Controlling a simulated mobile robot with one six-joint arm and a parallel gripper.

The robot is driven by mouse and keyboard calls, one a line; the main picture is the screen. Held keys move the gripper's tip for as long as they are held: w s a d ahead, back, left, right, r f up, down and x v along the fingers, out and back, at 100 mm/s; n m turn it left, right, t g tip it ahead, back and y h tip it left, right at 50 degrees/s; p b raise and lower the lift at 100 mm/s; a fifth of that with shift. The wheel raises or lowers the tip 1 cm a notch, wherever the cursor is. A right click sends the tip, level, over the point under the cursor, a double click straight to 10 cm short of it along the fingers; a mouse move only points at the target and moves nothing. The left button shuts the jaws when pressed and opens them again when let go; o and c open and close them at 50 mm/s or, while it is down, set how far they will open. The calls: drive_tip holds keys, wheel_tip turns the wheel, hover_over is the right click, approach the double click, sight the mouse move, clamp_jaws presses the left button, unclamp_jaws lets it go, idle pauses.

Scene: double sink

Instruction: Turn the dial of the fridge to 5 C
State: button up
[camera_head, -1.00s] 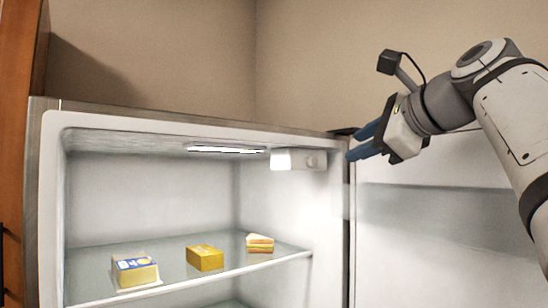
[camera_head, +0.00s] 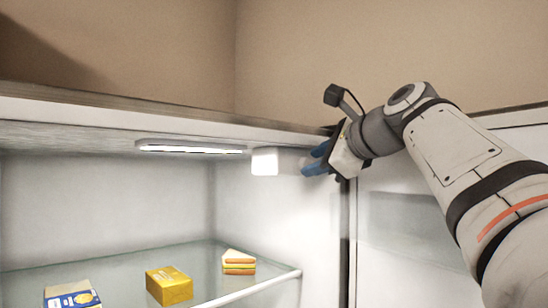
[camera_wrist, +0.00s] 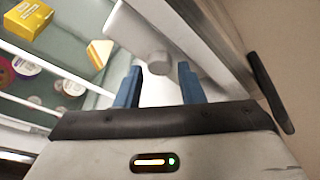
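The open fridge (camera_head: 70,110) fills the left and middle of the head view. Its white control box (camera_head: 265,162) hangs at the upper right inside, beside the ceiling light. In the wrist view the box (camera_wrist: 135,30) carries a round white dial (camera_wrist: 157,62), just ahead of my fingers. The dial's setting marks cannot be read. My gripper (camera_head: 316,160) has blue fingers and is at the fridge's upper right opening, in front of the box. In the wrist view my gripper (camera_wrist: 159,84) has its fingers apart with nothing between them; the dial is beyond the tips.
A glass shelf (camera_head: 205,262) below holds a yellow box (camera_head: 169,286), a sandwich (camera_head: 238,262) and a blue-and-yellow package (camera_head: 72,295). The open fridge door (camera_head: 410,240) is at the right. The fridge's side edge runs close beside my gripper.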

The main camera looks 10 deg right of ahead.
drive_tip(key=shift+w+a+f, duration=0.15)
drive_tip(key=shift+w+a, duration=0.1)
drive_tip(key=shift+w, duration=0.15)
drive_tip(key=shift+s, duration=0.1)
drive_tip(key=c, duration=0.7)
drive_tip(key=n+b, duration=0.1)
drive_tip(key=b, duration=0.1)
drive_tip(key=n+t+b, duration=0.1)
drive_tip(key=n, duration=0.1)
drive_tip(key=shift+f+n+h+b, duration=0.2)
drive_tip(key=shift+n+h+b, duration=0.1)
drive_tip(key=shift+b, duration=0.05)
drive_tip(key=o, duration=0.7)
drive_tip(key=shift+s+a, duration=0.1)
